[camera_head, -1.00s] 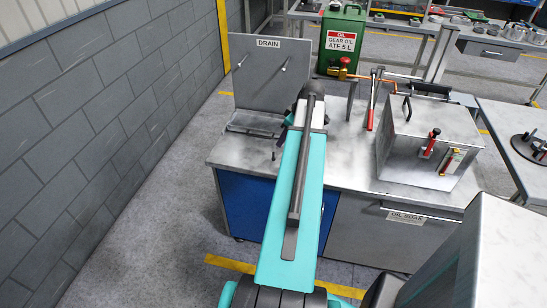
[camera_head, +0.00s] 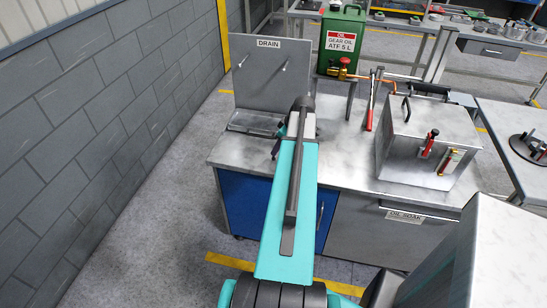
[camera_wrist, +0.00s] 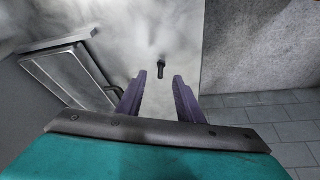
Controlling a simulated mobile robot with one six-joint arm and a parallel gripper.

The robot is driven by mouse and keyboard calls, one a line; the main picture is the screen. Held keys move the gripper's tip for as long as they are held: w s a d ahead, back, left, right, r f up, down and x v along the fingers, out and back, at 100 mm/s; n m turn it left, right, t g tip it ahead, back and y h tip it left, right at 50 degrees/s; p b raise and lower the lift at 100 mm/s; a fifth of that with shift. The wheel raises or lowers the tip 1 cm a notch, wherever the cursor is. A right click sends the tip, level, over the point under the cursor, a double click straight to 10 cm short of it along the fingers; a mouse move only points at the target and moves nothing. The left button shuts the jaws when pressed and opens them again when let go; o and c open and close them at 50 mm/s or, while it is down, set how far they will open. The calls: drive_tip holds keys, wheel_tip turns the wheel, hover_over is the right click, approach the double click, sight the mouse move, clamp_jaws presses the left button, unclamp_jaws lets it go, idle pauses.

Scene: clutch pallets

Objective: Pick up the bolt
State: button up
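In the wrist view a small dark bolt (camera_wrist: 161,68) lies on the bare metal bench top (camera_wrist: 185,42). My gripper (camera_wrist: 160,80) is open, its two purple fingers apart, with the bolt showing between and just beyond the fingertips. Nothing is held. I cannot tell the exact height of the fingers above the bench. In the head view my arm covers the bolt and most of my gripper, which is over the left part of the bench near the drain panel (camera_head: 257,75).
A drain tray (camera_head: 250,124) stands left of my gripper, its rim also at left in the wrist view (camera_wrist: 62,58). A green oil can (camera_head: 341,45), a red-handled tool (camera_head: 371,108) and a metal soak box (camera_head: 430,145) stand to the right. The bench edge drops to the floor.

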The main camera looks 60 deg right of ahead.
drive_tip(key=shift+w+p+x, duration=0.25)
drive_tip(key=shift+p+x, duration=0.75)
drive_tip(key=shift+x, duration=0.4)
drive_tip(key=shift+p+x, duration=0.3)
drive_tip(key=shift+x, duration=0.8)
drive_tip(key=shift+s+a, duration=0.1)
drive_tip(key=shift+c, duration=0.4)
clamp_jaws()
